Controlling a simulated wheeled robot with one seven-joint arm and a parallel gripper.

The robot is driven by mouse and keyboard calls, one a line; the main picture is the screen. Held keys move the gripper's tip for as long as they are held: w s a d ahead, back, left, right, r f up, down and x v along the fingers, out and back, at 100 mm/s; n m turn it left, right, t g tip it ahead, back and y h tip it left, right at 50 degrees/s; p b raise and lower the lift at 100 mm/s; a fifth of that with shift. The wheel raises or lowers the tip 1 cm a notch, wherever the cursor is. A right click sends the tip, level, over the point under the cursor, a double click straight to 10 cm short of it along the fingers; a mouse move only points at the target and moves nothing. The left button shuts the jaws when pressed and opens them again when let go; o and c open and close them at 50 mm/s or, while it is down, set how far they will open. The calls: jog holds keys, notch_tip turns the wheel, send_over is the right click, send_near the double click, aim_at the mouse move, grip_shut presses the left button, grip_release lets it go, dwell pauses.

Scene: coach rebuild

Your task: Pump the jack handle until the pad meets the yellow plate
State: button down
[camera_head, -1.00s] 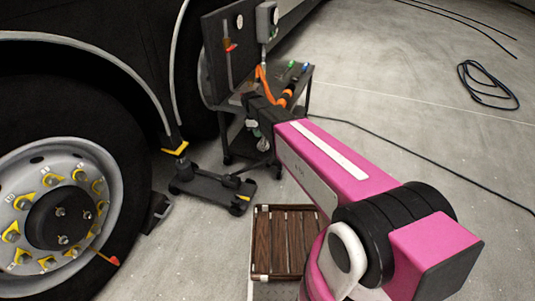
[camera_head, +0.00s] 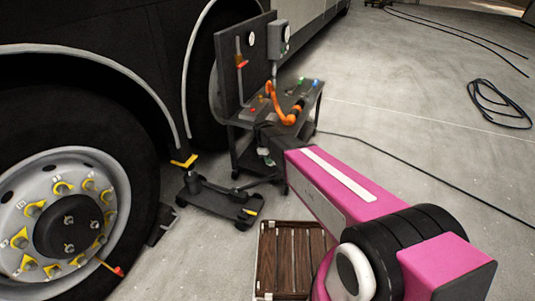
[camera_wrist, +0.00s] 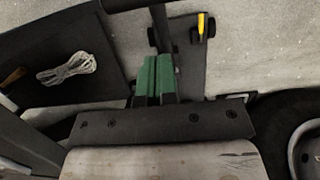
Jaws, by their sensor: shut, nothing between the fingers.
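The dark floor jack (camera_head: 222,204) stands on the floor beside the bus, with its upright lifting part (camera_head: 193,182) below the yellow plate (camera_head: 184,161). The pad is too small and dark to tell whether it touches the plate. A dark jack handle (camera_head: 263,182) slopes up from the jack towards the cart. In the wrist view, my gripper (camera_wrist: 157,62) has its green fingers shut together and empty, with a dark bar just beyond the tips. I cannot tell whether they touch it. In the head view my arm hides most of the gripper.
A tool cart (camera_head: 300,110) with an orange arm-like tool stands close behind my gripper. The large wheel (camera_head: 65,225) is at left. A brown slatted crate (camera_head: 290,255) stands below my arm. A cable coil (camera_head: 498,105) lies on open floor at right.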

jog(key=d+f, duration=0.1)
jog(key=f, duration=0.1)
jog(key=s+d+f, duration=0.1)
jog(key=f, duration=0.1)
jog(key=shift+d, duration=0.4)
jog(key=shift+s+d+f, duration=0.15)
jog(key=shift+d+f, duration=0.1)
jog(key=shift+d, duration=0.15)
